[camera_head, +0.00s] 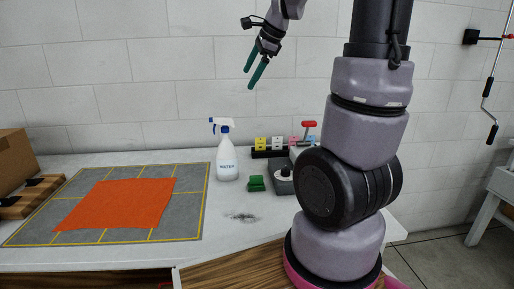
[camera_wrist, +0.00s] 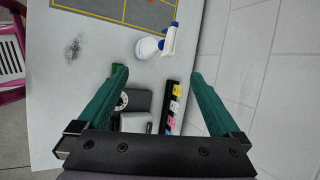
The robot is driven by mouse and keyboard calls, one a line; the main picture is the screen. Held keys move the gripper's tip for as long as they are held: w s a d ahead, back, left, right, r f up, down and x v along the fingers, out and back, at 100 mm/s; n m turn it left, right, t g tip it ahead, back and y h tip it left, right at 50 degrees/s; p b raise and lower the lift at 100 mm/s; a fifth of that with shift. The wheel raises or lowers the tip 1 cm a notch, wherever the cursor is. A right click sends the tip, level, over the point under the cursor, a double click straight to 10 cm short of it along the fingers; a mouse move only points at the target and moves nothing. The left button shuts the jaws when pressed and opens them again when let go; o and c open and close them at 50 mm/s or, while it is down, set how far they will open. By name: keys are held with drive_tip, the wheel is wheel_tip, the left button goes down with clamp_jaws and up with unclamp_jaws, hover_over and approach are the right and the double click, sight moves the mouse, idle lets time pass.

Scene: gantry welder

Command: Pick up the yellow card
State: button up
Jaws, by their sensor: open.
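The yellow card (camera_head: 261,143) stands upright at the left end of a black holder (camera_head: 268,154) at the back of the table. White and pink cards stand along the same holder. In the wrist view the yellow card (camera_wrist: 177,90) is the one at the top of the row, seen between my fingers, nearer the right one. My gripper (camera_head: 251,79) has green fingers, is open and empty, and hangs well above the holder, near the wall. It also shows in the wrist view (camera_wrist: 158,74).
A white spray bottle (camera_head: 226,160) stands left of the holder. A green block (camera_head: 257,183) and a grey device (camera_head: 284,179) with a dial are in front of it. An orange cloth (camera_head: 118,204) lies on a grey mat (camera_head: 190,205) at left. The wall is close behind.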

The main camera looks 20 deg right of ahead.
drive_tip(key=w+d+f+m+h, duration=0.1)
drive_tip(key=w+d+f+m, duration=0.3)
drive_tip(key=w+f+m, duration=0.25)
drive_tip(key=w+d+f+m+h, duration=0.1)
drive_tip(key=w+d+f+m, duration=0.35)
drive_tip(key=w, duration=0.35)
drive_tip(key=m+g+h, duration=0.2)
drive_tip(key=m, duration=0.7)
hover_over(260, 146)
drive_tip(key=s, duration=0.2)
wheel_tip(260, 146, down, 18)
drive_tip(key=f, duration=0.1)
drive_tip(key=shift+t, duration=0.3)
drive_tip(key=x, duration=0.5)
drive_tip(key=shift+w, duration=0.1)
drive_tip(key=c, duration=1.4)
